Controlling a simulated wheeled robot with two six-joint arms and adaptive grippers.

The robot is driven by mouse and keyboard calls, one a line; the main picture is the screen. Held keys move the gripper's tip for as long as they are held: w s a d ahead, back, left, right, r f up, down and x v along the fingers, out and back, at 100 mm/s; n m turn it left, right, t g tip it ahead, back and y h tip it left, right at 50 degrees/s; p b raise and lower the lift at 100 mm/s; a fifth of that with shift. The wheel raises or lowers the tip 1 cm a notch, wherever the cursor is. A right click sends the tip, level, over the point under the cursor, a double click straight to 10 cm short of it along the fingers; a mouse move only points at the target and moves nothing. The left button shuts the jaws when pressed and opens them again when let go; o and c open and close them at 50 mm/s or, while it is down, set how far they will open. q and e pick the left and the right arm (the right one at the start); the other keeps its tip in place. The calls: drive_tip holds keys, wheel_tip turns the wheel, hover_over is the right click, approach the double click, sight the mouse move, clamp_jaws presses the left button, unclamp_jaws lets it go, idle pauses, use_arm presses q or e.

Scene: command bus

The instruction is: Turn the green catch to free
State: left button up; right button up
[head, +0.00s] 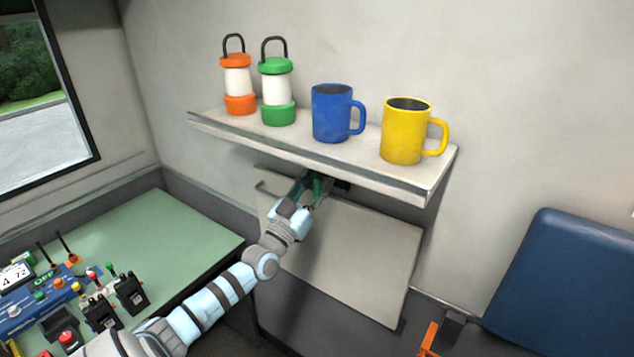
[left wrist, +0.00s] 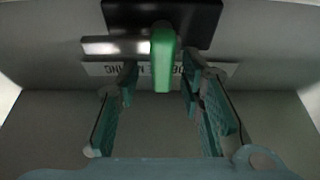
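The green catch (left wrist: 163,60) is a short lever on a black plate (left wrist: 190,18) in the left wrist view. It hangs pointing down, with a pale metal bar (left wrist: 112,46) on its left. In the head view the catch (head: 317,187) shows as a green bit under the wall shelf. My left gripper (left wrist: 160,82) is open, its two fingers on either side of the catch's lower end, with gaps visible on both sides. In the head view this gripper (head: 317,186) reaches beneath the shelf. My right gripper is not in view.
The shelf (head: 300,150) above my gripper bears an orange lantern (head: 238,82), a green lantern (head: 277,90), a blue mug (head: 332,113) and a yellow mug (head: 405,132). A pale panel (head: 360,255) hangs below. A green desk (head: 165,235) with controls stands left, a blue seat (head: 565,285) right.

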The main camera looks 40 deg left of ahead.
use_arm(q)
drive_tip(key=v, duration=1.2)
